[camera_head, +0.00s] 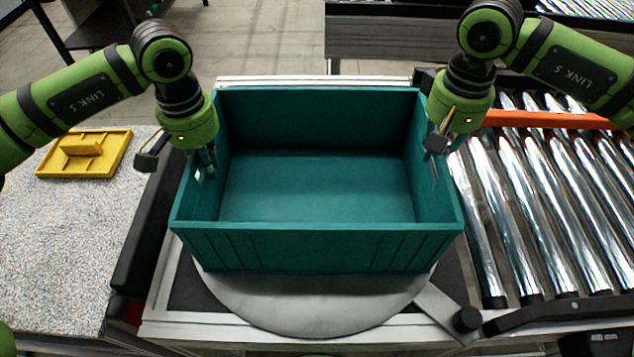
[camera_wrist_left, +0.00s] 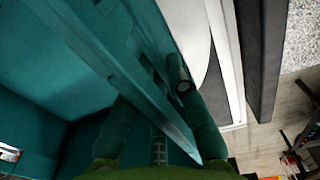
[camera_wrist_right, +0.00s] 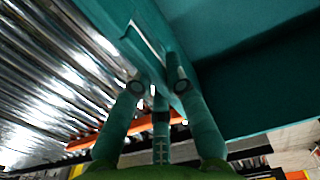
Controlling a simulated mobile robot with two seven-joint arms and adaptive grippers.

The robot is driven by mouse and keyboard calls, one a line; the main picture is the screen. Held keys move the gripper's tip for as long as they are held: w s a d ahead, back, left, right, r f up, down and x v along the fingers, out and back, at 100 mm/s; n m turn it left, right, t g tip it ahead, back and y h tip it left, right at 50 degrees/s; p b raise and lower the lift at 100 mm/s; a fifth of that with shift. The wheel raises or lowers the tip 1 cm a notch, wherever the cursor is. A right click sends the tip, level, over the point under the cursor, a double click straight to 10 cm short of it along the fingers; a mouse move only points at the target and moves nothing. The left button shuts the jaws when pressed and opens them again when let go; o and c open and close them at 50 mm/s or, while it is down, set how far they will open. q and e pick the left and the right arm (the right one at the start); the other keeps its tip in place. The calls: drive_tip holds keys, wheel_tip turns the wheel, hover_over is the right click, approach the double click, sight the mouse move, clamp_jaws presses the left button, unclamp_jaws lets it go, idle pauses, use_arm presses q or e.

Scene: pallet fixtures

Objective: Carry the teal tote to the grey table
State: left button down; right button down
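The teal tote (camera_head: 320,245) is upright, open-topped and empty, above a pale round plate (camera_head: 310,305) in the head view. My left gripper (camera_head: 204,168) is at its left wall, with the rim between its fingers; the tote wall (camera_wrist_left: 100,60) crosses the left wrist view and partly hides one finger. My right gripper (camera_head: 436,162) is at the right wall, and the right wrist view shows its fingers close on both sides of the tote wall (camera_wrist_right: 125,35). Both look shut on the walls. Whether the tote's base touches the plate is hidden.
A speckled light grey surface (camera_head: 60,270) at the left carries a yellow compartment tray (camera_head: 88,155); I cannot tell if it is the grey table. A roller conveyor (camera_head: 540,190) with an orange bar (camera_head: 550,119) is at the right. Another bench (camera_head: 390,40) stands behind, across open floor.

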use_arm(q)
drive_tip(key=shift+r, duration=0.1)
use_arm(e)
drive_tip(key=shift+r, duration=0.1)
